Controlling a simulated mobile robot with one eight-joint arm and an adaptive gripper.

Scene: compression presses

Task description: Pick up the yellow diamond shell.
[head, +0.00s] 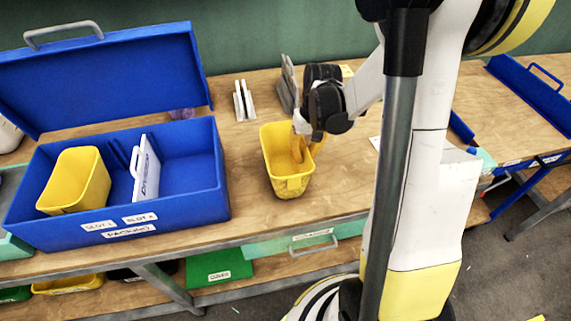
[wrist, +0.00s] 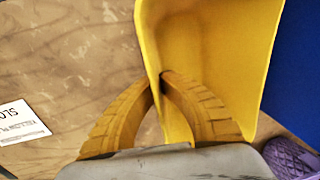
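A yellow open shell (head: 289,184) with tapering walls is on the wooden table, right of the blue box. My gripper (head: 304,148) is over its right side in the head view. In the wrist view the yellow fingers (wrist: 161,80) straddle one wall of the shell (wrist: 215,50), one inside and one outside. Their tips converge on that wall and look shut on it. Whether the shell's base is lifted is unclear. No diamond mark can be made out. A similar yellow shell (head: 75,182) sits in the left of the blue box.
The open blue box (head: 185,208), labelled PACKING, has a raised lid (head: 110,80) and a white divider (head: 146,170). Grey-white upright plates (head: 244,100) stand behind the shell. A purple object (wrist: 290,160) shows near the gripper. The table in front of the shell is clear.

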